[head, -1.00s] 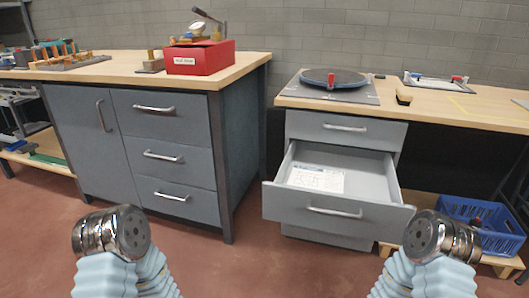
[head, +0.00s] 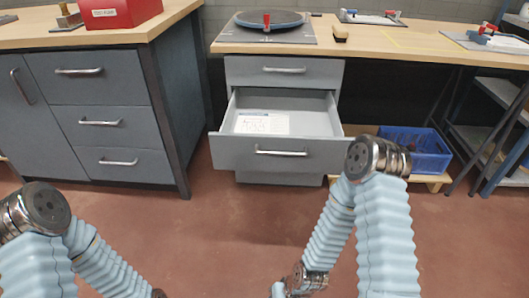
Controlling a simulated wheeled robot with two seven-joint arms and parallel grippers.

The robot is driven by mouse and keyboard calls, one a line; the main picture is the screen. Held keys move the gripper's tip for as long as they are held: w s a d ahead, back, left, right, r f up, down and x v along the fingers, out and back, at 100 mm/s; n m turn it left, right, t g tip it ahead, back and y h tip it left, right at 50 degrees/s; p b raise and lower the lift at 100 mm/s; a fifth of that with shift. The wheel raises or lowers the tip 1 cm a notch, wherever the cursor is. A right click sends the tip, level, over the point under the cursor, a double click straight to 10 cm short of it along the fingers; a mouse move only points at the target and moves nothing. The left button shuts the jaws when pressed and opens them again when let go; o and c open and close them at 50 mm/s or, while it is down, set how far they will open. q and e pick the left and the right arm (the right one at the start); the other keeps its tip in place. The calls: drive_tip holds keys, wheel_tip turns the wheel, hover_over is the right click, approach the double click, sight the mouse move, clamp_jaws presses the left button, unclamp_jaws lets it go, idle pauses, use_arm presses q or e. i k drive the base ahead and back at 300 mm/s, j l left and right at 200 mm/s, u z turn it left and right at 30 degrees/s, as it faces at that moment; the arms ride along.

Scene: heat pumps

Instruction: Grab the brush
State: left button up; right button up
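A small object with a dark top and a pale wooden-looking lower part, which looks like the brush (head: 341,34), lies on the right workbench (head: 390,47), just right of the round turntable (head: 268,19). Nothing touches it. My two arms show at the bottom of the head view, well below and in front of the bench. Both grippers are out of the picture, so their fingers cannot be seen.
An open drawer (head: 262,152) with a paper sheet (head: 262,122) juts out below the turntable. A blue crate (head: 415,150) sits on a low pallet under the bench. A grey cabinet (head: 100,120) with a red box (head: 118,12) stands left. The floor ahead is clear.

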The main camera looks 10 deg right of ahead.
sight(339, 33)
drive_tip(key=i+l, duration=0.1)
drive_tip(key=l, duration=1.2)
drive_tip(key=i+l, duration=0.1)
drive_tip(key=l, duration=1.15)
